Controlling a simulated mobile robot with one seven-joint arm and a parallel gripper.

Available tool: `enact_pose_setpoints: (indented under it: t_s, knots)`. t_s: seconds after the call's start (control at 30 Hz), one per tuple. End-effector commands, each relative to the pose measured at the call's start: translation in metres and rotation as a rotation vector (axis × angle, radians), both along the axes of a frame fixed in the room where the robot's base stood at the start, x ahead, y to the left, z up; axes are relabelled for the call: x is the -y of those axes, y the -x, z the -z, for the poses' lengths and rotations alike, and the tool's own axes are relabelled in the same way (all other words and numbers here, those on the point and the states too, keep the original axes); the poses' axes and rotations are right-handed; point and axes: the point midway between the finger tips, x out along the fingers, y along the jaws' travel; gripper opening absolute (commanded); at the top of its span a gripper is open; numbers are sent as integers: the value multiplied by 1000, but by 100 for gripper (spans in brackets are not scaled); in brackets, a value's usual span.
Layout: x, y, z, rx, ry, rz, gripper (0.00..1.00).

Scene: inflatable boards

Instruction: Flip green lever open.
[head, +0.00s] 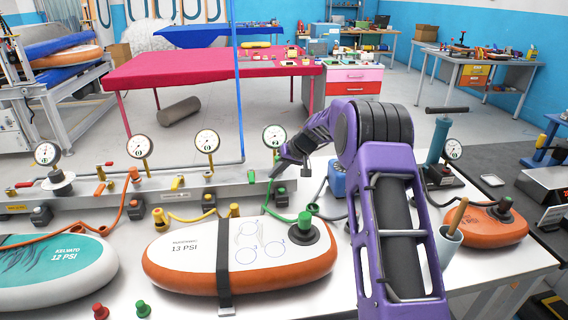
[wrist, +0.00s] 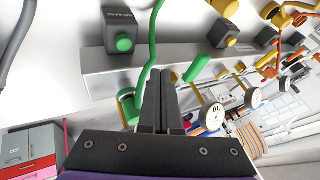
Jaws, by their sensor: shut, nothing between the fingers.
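The green lever (head: 251,177) sits on the front of the long metal manifold, near its right end. My gripper (wrist: 162,74) is shut and empty, with a visible gap to the lever. In the head view my gripper (head: 279,172) is over the manifold's right end, just right of the lever, partly covering the green fitting there. The green fitting (wrist: 128,106) shows left of my fingers in the wrist view, with a green hose (wrist: 154,40) rising from near it.
The manifold (head: 150,196) carries several gauges and fittings. A box with a green button (wrist: 124,42) stands in front of it. The rightmost gauge (head: 274,136) is close above my gripper. An orange-edged white board (head: 190,250) lies in front, with the green hose on its valve.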

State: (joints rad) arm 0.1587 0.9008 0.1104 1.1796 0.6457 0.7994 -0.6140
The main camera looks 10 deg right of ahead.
Motion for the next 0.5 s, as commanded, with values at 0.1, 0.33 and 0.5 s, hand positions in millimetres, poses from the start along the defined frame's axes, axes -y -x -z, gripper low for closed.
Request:
enact_pose_setpoints:
  t_s: [0.1, 0.33, 0.5]
  knots:
    - [-20, 0, 0, 2, 2, -3, 0]
    - [-39, 0, 0, 1, 0, 0, 0]
    - [-40, -1, 0, 1, 1, 0, 0]
